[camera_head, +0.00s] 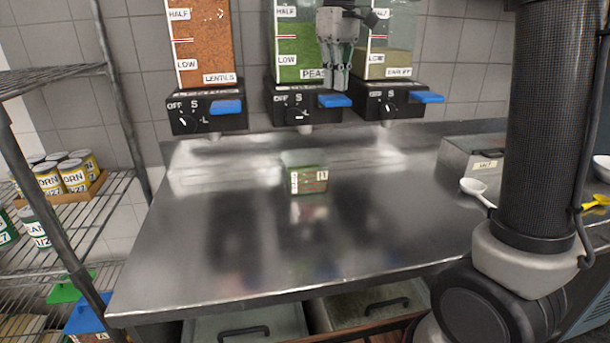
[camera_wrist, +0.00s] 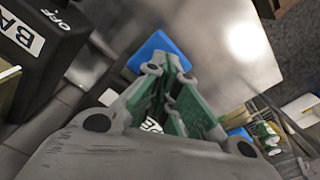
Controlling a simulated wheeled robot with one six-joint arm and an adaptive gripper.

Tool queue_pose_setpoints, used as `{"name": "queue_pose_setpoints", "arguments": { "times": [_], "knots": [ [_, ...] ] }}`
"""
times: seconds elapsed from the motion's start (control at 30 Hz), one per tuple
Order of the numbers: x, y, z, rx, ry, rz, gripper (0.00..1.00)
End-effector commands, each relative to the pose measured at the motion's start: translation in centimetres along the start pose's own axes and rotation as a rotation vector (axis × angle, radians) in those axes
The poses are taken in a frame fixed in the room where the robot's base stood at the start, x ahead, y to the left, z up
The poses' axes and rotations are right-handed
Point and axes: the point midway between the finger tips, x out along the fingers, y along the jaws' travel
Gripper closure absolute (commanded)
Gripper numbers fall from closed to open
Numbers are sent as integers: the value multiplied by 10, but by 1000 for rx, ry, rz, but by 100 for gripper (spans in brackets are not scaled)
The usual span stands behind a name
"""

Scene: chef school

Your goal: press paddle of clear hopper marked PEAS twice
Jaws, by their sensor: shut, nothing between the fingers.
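The clear hopper marked PEAS (camera_head: 297,55) hangs on the back wall, filled with green peas. Its black base carries a dial and a blue paddle (camera_head: 333,101). My gripper (camera_head: 337,90) is shut and empty, pointing down. Its fingertips are just above the PEAS paddle in the head view; I cannot tell whether they touch. In the wrist view, a blue paddle (camera_wrist: 158,48) shows right by the fingertips (camera_wrist: 168,68), partly hidden by them. A small clear container (camera_head: 309,181) with green contents and markings stands on the steel counter below the hopper.
The LENTILS hopper (camera_head: 202,45) is to the left and the BARLEY hopper (camera_head: 388,65) close on the right, each with a blue paddle. The steel counter (camera_head: 230,240) is mostly clear. A metal bin (camera_head: 470,155) and a white scoop (camera_head: 477,190) are at right.

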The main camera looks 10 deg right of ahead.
Motion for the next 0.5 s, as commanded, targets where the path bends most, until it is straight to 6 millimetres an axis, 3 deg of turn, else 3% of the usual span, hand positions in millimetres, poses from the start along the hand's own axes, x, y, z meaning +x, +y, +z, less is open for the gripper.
{"name": "queue_pose_setpoints", "arguments": {
  "times": [0.5],
  "knots": [
    [15,0,0,0,-1,0,100]
  ]
}}
